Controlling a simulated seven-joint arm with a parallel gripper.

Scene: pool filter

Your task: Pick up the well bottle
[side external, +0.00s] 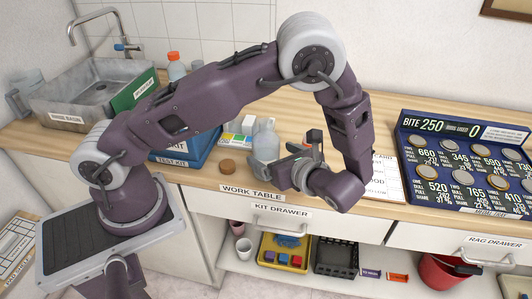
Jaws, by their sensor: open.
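A pale, translucent bottle (266,138) stands upright on the work table (384,136), left of my wrist. No label can be read on it, so I cannot tell for sure that it is the well bottle. My gripper (264,170) points left, low at the bottle's near side, and is open. The fingers overlap the bottle's lower part in this view, and I cannot tell whether they touch it. A second bottle (176,70) with an orange cap stands farther back, partly hidden by my arm.
A round brown cap (227,166) lies left of the bottle. A blue test kit box (205,142), a rinse basin (75,105) and a green holder (134,92) stand farther left. A blue board with metal discs (465,165) is on the right. The kit drawer (290,217) is below.

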